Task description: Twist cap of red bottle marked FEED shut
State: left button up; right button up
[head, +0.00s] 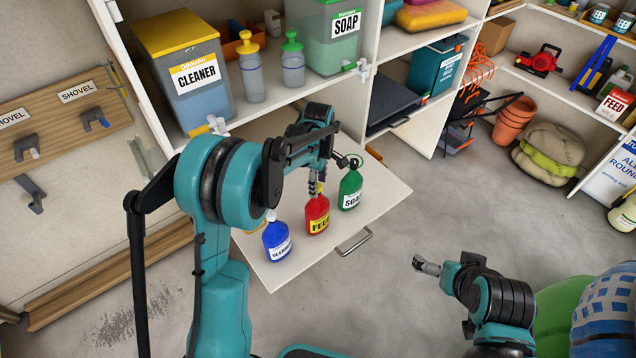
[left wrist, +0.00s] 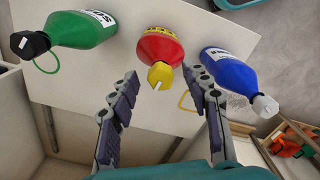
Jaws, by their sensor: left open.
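The red bottle (head: 317,214) with a yellow label reading FEED stands on the pulled-out white drawer board (head: 375,216), between a blue and a green bottle. Its yellow cap (left wrist: 160,75) shows in the left wrist view, with the red body (left wrist: 172,45) behind it. My left gripper (head: 314,188) is above the red bottle in the head view. In the left wrist view my left gripper (left wrist: 160,85) is open, with one finger on either side of the yellow cap and space around it. My right gripper (head: 426,266) is away from the board at the lower right, too small to judge.
The blue CLEANER bottle (head: 276,240) and the green SOAP bottle (head: 351,187) stand close on either side. A metal handle (head: 354,243) is at the board's front edge. Shelves with large CLEANER (head: 190,75) and SOAP (head: 325,45) containers rise behind.

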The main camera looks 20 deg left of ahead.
pick_arm(q)
grip_shut()
jog(key=shift+m, duration=0.5)
jog(key=m, duration=0.4)
jog(key=shift+s+m+p, duration=0.1)
jog(key=shift+m+p, duration=0.25)
jog(key=shift+m, duration=0.05)
jog(key=m, duration=1)
jog(key=shift+a+m+p, duration=0.15)
jog(key=shift+m+p, duration=0.2)
jog(key=shift+m, duration=0.05)
jog(key=m, duration=0.5)
jog(key=shift+m, duration=0.3)
